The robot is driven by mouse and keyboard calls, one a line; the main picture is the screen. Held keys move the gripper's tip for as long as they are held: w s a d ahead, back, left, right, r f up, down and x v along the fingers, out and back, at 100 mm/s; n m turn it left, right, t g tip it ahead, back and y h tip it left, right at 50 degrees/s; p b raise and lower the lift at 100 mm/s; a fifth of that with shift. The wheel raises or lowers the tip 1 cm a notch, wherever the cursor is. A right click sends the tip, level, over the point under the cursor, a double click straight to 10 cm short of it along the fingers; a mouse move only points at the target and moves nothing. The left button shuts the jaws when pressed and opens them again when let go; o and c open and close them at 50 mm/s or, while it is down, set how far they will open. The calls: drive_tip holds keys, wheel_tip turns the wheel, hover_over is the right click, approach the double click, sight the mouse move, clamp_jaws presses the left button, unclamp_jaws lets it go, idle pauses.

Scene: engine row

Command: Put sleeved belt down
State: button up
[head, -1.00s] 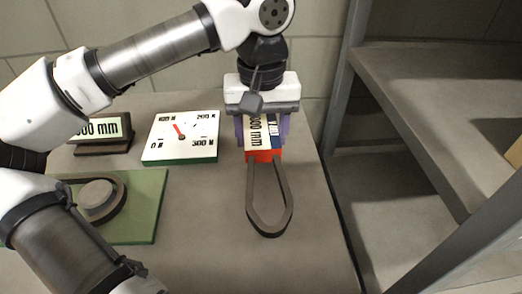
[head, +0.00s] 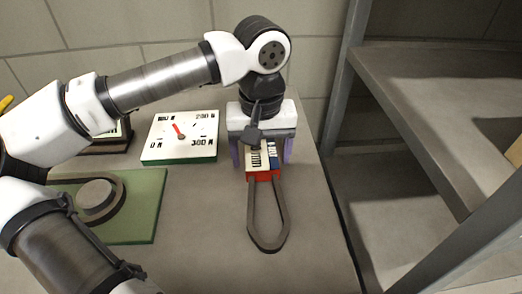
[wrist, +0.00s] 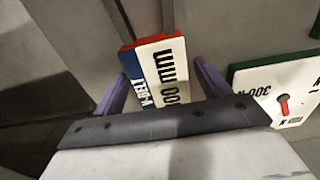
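The belt (head: 252,214) is a dark loop lying on the grey table, its rounded end toward the front. Its far end runs into a sleeve (head: 263,175) with a white, blue and red label with black print. In the wrist view the sleeve (wrist: 158,62) sits between the two purple fingers, and the belt strands (wrist: 120,22) extend beyond its red end. My gripper (head: 262,162) points down around the sleeve. Its fingers stand apart from the sleeve, with a gap on both sides, so it is open. The sleeve's far end is hidden under the gripper.
A white dial board (head: 180,152) with a red pointer stands left of the sleeve. A green board (head: 148,205) with a grey pulley (head: 97,197) and dark belt lies at left. A display block (head: 110,148) is partly behind my arm. A shelf rack (head: 430,85) stands right, past the table edge.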

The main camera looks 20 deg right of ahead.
sight(261, 152)
wheel_tip(261, 152, up, 12)
drive_tip(key=shift+r, duration=0.2)
idle(0.5)
idle(0.6)
